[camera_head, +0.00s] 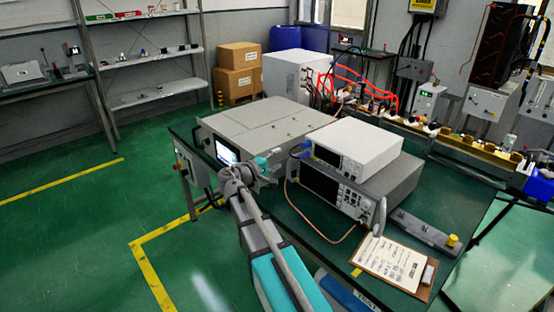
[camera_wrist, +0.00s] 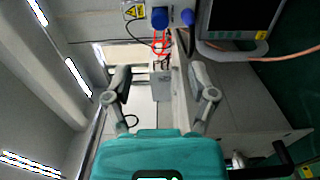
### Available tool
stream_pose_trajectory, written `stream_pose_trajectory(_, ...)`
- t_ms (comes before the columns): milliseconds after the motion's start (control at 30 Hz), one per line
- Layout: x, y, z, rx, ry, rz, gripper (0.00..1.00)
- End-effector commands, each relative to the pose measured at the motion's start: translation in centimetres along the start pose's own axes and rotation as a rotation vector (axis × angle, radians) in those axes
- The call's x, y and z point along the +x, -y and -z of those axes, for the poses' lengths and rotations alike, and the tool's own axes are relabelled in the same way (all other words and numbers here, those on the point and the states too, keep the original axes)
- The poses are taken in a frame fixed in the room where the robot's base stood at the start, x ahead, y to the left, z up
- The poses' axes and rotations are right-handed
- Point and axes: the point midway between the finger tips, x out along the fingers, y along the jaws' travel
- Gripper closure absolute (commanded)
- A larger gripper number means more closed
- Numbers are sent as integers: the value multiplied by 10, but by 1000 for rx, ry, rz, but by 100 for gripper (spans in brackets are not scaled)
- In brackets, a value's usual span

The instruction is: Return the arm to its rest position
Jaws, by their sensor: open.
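My arm (camera_head: 272,258) reaches up from the bottom of the head view, over the near left edge of the green bench. Its wrist end is bent in front of the large grey instrument with a lit screen (camera_head: 226,152). In the wrist view my gripper (camera_wrist: 162,84) has its two grey fingers spread wide, with nothing between them. The teal gripper body (camera_wrist: 150,152) fills the bottom of that view. The fingertips are hard to make out in the head view.
Stacked instruments (camera_head: 340,155) with a handle stand right of my wrist, with a copper-coloured cable (camera_head: 318,240) beside them. A clipboard (camera_head: 392,262) lies on the bench (camera_head: 460,205). The green floor (camera_head: 70,230) at left is clear. Shelves (camera_head: 150,60) stand behind.

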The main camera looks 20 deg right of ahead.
Motion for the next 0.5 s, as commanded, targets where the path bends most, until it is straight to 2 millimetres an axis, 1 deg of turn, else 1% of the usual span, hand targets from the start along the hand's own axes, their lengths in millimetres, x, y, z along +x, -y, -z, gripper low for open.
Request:
stream_pose_trajectory(267, 0, 0, -1, 2, 1, 6, 27)
stream_pose_trajectory(367, 0, 2, -6, 9, 8, 31, 27)
stream_pose_trajectory(500, -3, 10, -19, 32, 27, 111, 27)
